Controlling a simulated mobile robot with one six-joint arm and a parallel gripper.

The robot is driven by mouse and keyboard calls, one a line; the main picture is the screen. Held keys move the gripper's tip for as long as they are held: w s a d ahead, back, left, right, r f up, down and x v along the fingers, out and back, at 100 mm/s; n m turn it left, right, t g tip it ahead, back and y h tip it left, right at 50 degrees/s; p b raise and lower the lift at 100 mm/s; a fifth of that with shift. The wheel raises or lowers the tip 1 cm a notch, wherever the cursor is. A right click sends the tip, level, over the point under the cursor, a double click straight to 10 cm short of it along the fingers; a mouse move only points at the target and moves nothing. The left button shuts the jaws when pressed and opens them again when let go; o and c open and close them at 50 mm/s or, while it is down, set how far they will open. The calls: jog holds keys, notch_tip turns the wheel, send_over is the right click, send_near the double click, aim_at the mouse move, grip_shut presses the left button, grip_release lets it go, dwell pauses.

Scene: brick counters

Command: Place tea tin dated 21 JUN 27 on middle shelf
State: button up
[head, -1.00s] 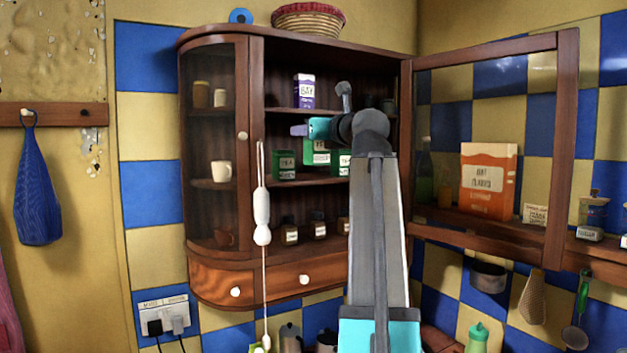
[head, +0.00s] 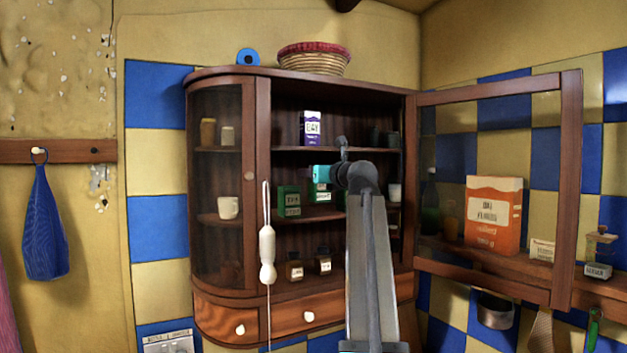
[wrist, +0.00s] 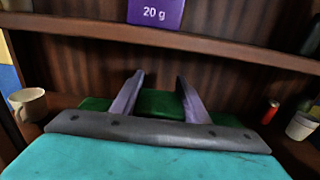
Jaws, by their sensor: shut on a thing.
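A green tin with a white label (head: 320,192) is just below the teal part of my gripper, at middle-shelf height in the open cabinet; my arm partly covers it. Another green tin, labelled TEA (head: 289,201), stands to its left on the middle shelf (head: 282,219). In the wrist view my gripper (wrist: 160,88) is shut, with a green tin top (wrist: 160,104) between its fingers. Green also shows outside both fingers; I cannot tell whether it is the same tin. No date is readable. Whether the held tin touches the shelf is unclear.
A purple box (head: 312,128) stands on the upper shelf, above my gripper. A white mug (head: 228,207) is at the left, and a white cup (wrist: 302,125) at the right. Small jars (head: 295,268) stand on the lower shelf. The glass door (head: 570,190) is open to the right.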

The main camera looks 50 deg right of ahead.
aim_at(320, 186)
jog(key=shift+w+d+f+p, duration=0.15)
jog(key=shift+w+d+p, duration=0.15)
jog(key=shift+w+d, duration=0.7)
jog(key=shift+f, duration=0.1)
jog(key=shift+f+p, duration=1.05)
jog(key=shift+f, duration=0.6)
jog(key=shift+f, duration=0.15)
jog(key=o, duration=1.1)
jog(key=b+v, duration=0.4)
jog(key=v, duration=0.8)
